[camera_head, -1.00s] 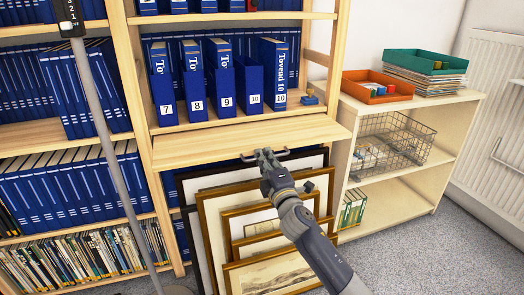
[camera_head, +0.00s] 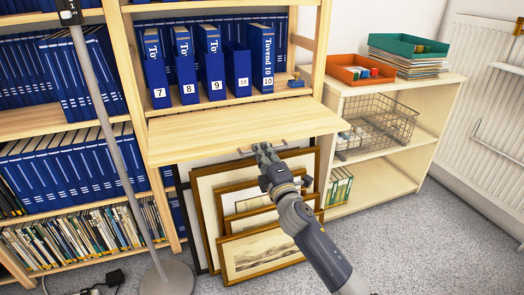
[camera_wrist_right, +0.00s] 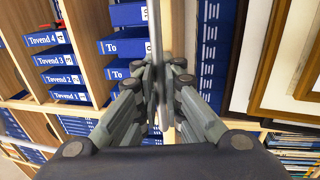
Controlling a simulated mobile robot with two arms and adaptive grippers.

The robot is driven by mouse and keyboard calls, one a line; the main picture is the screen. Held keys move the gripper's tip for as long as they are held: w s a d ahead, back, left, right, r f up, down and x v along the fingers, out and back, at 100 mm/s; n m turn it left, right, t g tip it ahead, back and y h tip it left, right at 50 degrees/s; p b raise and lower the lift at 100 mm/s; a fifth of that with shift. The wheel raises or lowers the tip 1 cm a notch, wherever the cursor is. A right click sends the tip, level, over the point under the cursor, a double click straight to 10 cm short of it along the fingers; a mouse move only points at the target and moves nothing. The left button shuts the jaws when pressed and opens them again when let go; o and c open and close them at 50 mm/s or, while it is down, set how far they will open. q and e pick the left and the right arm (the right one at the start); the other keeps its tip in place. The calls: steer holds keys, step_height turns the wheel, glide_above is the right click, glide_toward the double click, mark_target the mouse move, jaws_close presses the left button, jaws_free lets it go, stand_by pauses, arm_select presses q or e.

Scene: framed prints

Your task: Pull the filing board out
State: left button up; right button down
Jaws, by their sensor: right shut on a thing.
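The filing board (camera_head: 235,131) is a flat pale wooden shelf sticking out of the bookcase, below a row of numbered blue binders. It is level and bare on top. A grey metal bar handle (camera_head: 283,147) sits on its front edge. My right gripper (camera_head: 264,154) is shut on this handle, and its fingers hide the handle's middle. In the right wrist view, the fingers (camera_wrist_right: 158,75) close around a thin metal bar with the board seen nearly edge-on. My left gripper is out of view.
Several framed prints (camera_head: 262,252) lean under the board, close to my right arm. A low shelf (camera_head: 392,160) with a wire basket (camera_head: 378,125) and trays stands at the right. A lamp pole with a round base (camera_head: 166,279) stands at the left. Grey floor in front is open.

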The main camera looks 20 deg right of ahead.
steer(key=c, duration=1.7)
jaws_free()
steer(key=s, duration=0.4)
steer(key=s+f, duration=0.1)
steer(key=s, duration=0.3)
steer(key=s+f, duration=0.1)
steer(key=s, duration=0.2)
steer(key=shift+s+d+f, duration=0.1)
steer(key=shift+s, duration=0.3)
